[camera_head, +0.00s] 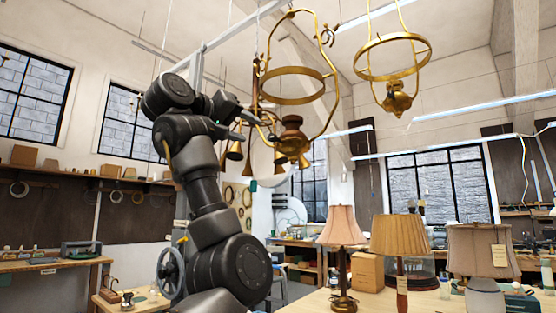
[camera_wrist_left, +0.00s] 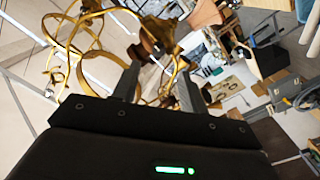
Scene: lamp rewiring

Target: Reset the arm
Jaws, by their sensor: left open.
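My left arm is raised, and its gripper (camera_head: 266,122) is up beside a hanging brass lamp (camera_head: 291,135) with a ring and curved side arms. In the left wrist view the gripper (camera_wrist_left: 160,85) has its two fingers apart. Brass curves and a brown lamp body (camera_wrist_left: 155,32) show beyond and between the fingers. Nothing is clearly held, and I cannot tell whether a finger touches the lamp. My right gripper is not in view.
A second brass lamp (camera_head: 397,98) hangs to the right. Below, a pink-shaded lamp (camera_head: 342,226), a pleated tan lamp (camera_head: 400,236) and a grey-shaded lamp (camera_head: 482,252) stand on a bench by a cardboard box (camera_head: 368,271). A workbench (camera_head: 45,265) is at left.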

